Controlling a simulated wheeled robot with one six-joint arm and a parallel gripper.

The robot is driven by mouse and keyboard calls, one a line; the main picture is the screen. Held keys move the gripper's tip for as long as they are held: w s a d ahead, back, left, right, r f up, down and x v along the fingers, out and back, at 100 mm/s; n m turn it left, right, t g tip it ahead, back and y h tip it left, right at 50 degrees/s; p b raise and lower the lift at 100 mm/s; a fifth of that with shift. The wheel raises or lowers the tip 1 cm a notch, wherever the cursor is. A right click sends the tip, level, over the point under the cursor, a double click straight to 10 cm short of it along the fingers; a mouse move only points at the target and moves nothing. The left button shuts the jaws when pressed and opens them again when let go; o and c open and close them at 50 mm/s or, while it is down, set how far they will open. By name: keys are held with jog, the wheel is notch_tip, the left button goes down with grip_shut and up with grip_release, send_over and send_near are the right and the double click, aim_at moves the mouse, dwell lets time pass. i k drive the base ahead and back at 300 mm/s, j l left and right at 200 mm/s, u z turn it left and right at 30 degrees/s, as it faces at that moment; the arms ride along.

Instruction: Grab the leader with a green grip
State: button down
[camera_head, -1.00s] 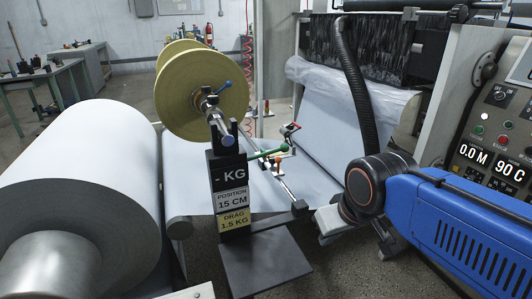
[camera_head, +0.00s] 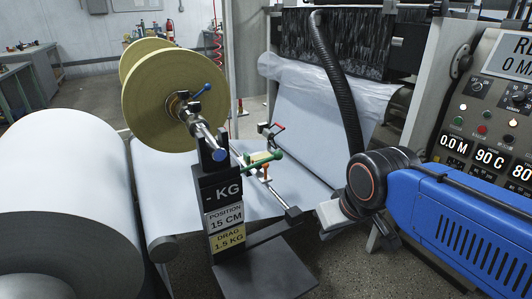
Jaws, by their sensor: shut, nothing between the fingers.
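A green grip (camera_head: 276,154) shows just right of the black KG post, above the white web. A pale piece beside it (camera_head: 258,157) may be part of the leader; its full shape is too small to tell. My gripper (camera_head: 333,213) is at the end of my blue arm, pale grey, right of and lower than the green grip and apart from it. It holds nothing. Its fingertips are hard to make out.
The black KG post (camera_head: 222,195) stands on a dark plate in front of the web. A yellow-flanged spool (camera_head: 160,110) is behind it. A large paper roll (camera_head: 65,170) fills the left. A black hose (camera_head: 335,90) hangs behind my arm. The control panel (camera_head: 490,130) is at right.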

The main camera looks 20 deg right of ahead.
aim_at(248, 158)
jog(key=j+z, duration=0.1)
jog(key=i+l+u, duration=0.25)
jog(key=l, duration=0.3)
jog(key=i+l+u, duration=0.25)
jog(key=i+l, duration=0.2)
